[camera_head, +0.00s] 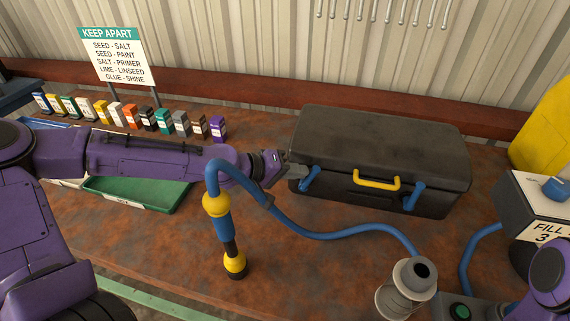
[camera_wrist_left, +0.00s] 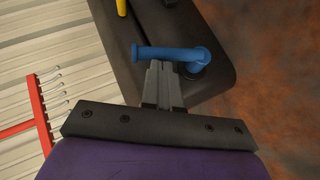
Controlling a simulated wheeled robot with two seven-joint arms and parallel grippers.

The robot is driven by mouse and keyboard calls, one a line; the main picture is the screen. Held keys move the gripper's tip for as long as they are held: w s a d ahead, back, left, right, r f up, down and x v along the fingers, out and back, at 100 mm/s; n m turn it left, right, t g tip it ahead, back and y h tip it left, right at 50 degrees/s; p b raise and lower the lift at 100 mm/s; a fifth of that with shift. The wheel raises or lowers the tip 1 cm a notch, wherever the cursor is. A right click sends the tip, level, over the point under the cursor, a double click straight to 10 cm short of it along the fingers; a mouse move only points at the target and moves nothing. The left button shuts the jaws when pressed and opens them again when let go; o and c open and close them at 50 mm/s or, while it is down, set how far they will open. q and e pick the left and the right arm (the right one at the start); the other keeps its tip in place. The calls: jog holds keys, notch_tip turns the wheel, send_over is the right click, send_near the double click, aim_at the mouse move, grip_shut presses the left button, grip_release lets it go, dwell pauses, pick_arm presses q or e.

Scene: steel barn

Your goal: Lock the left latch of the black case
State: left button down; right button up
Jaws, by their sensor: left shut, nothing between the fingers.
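The black case (camera_head: 380,140) stands lid down on the rusty table, with a yellow handle (camera_head: 376,181) on its front. Its left latch (camera_head: 310,178) is a blue lever at the front left; a matching blue right latch (camera_head: 413,196) is right of the handle. My left gripper (camera_head: 294,177) is shut and empty at the case's left front corner, beside the left latch. In the left wrist view its fingertips (camera_wrist_left: 161,66) are right at the blue lever (camera_wrist_left: 165,54), touching or nearly so. My right gripper is out of view; only part of the right arm shows at the lower right.
A blue hose (camera_head: 340,234) with a yellow-ringed nozzle (camera_head: 217,205) lies in front of the case, crossing near my left wrist. A grey spool (camera_head: 405,290) and a fill box (camera_head: 535,205) stand at right. Small boxes (camera_head: 130,116), a green tray (camera_head: 140,195) and a sign (camera_head: 118,57) are at left.

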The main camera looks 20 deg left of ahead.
aim_at(314, 175)
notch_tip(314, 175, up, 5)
jog(key=p, duration=0.4)
pick_arm(q)
jog(key=d, duration=0.2)
jog(key=d+y, duration=0.1)
jog(key=shift+w+d+f+m+g, duration=0.1)
jog(key=shift+w+d+m+g, duration=0.15)
jog(key=shift+d+m+g, duration=0.05)
jog(key=shift+w+d+f+b, duration=0.2)
jog(key=shift+d+f+b, duration=0.45)
jog(key=shift+d+b, duration=0.3)
jog(key=shift+w+d+f+b, duration=0.2)
jog(key=shift+d+f+b, duration=0.55)
jog(key=shift+b, duration=0.3)
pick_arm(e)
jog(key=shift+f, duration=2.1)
pick_arm(q)
jog(key=shift+d, duration=0.1)
